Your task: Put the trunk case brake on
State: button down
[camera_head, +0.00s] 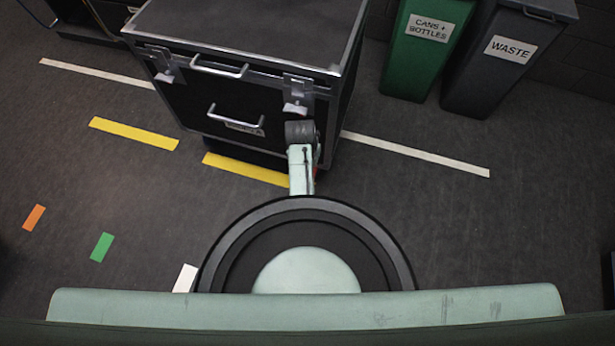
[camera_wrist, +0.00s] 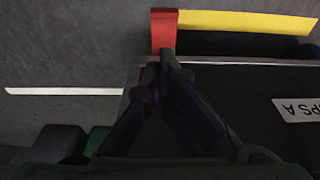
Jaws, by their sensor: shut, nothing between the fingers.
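The trunk case (camera_head: 255,90) is black with metal edges, handles and latches, and stands ahead of me. Its side with a white label also shows in the wrist view (camera_wrist: 250,90). A red tab (camera_wrist: 164,28), which looks like the brake pedal, sticks out low by the case's bottom edge. My gripper (camera_wrist: 166,56) is shut and empty, with its fingertips at the near end of the red tab. I cannot tell whether they touch it. In the head view my arm hides the gripper at the case's front right corner. The wheels are not clearly visible.
A green bin (camera_head: 420,60) and a grey waste bin (camera_head: 500,65) stand to the right, behind the case. Yellow tape (camera_head: 135,133) and a white line (camera_head: 420,155) mark the floor. The floor left and right of my base is clear apart from small coloured tape pieces.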

jog(key=x, duration=0.8)
jog(key=s+x, duration=0.1)
jog(key=x, duration=0.3)
jog(key=shift+a+f, duration=0.1)
jog(key=shift+a, duration=0.1)
jog(key=shift+s+f, duration=0.15)
jog(key=shift+f, duration=0.35)
